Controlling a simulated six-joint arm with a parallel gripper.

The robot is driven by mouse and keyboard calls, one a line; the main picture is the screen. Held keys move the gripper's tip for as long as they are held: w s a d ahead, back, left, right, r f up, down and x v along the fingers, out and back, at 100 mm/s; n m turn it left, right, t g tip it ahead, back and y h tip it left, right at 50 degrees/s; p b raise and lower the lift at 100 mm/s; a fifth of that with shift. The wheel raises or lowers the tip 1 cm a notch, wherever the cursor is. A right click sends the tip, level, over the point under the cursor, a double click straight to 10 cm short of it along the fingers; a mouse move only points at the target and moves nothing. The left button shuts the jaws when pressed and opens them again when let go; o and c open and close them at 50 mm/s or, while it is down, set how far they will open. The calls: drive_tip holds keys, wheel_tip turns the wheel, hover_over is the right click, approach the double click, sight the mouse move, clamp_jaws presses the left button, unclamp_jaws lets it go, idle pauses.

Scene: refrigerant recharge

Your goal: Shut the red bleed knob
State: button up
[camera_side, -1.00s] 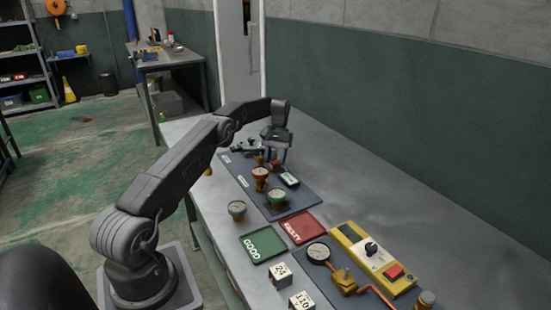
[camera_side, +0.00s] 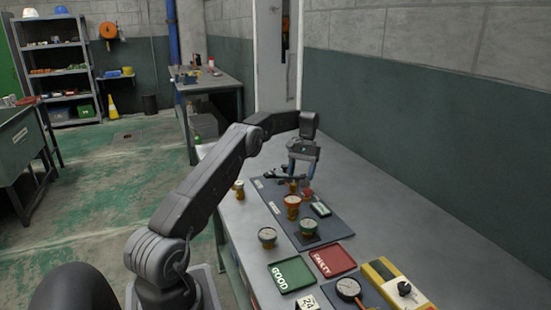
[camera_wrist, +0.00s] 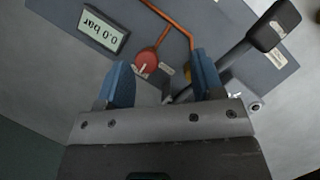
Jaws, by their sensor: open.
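The red bleed knob (camera_wrist: 146,62) has a pale pointer mark and sits on a copper pipe on the dark panel. In the side view the red knob (camera_side: 308,192) is at the far part of the panel. My gripper (camera_wrist: 163,73) is open and empty, with blue fingers. In the wrist view the knob appears between the fingertips, nearer the left one, with no visible contact. In the side view my gripper (camera_side: 303,174) is just above the knob.
A display (camera_wrist: 103,25) reading 0.0 bar lies beside the knob. A black-handled lever (camera_wrist: 255,40) is near the right finger.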

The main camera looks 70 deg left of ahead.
drive_tip(key=s+a+r, duration=0.1)
drive_tip(key=s, duration=0.1)
drive_tip(key=s+a+r, duration=0.1)
drive_tip(key=s+r, duration=0.1)
drive_tip(key=s, duration=0.1)
drive_tip(key=s+a+r, duration=0.2)
drive_tip(key=s, duration=0.1)
drive_tip(key=shift+r, duration=0.2)
drive_tip(key=d+r+m+t+y, duration=0.2)
drive_tip(key=d+r, duration=0.4)
drive_tip(key=d, duration=0.5)
drive_tip(key=d+r+m+t+y, duration=0.1)
drive_tip(key=d+r+m, duration=0.1)
drive_tip(key=d+r, duration=0.7)
drive_tip(key=s+d+f+m+t, duration=0.2)
drive_tip(key=s+d+t, duration=0.1)
drive_tip(key=s+d, duration=0.5)
drive_tip(key=s+d+f+m+t, duration=0.2)
drive_tip(key=s+d+t, duration=0.1)
drive_tip(key=s+d, duration=0.6)
drive_tip(key=d, duration=0.4)
drive_tip(key=shift+f+m, duration=0.4)
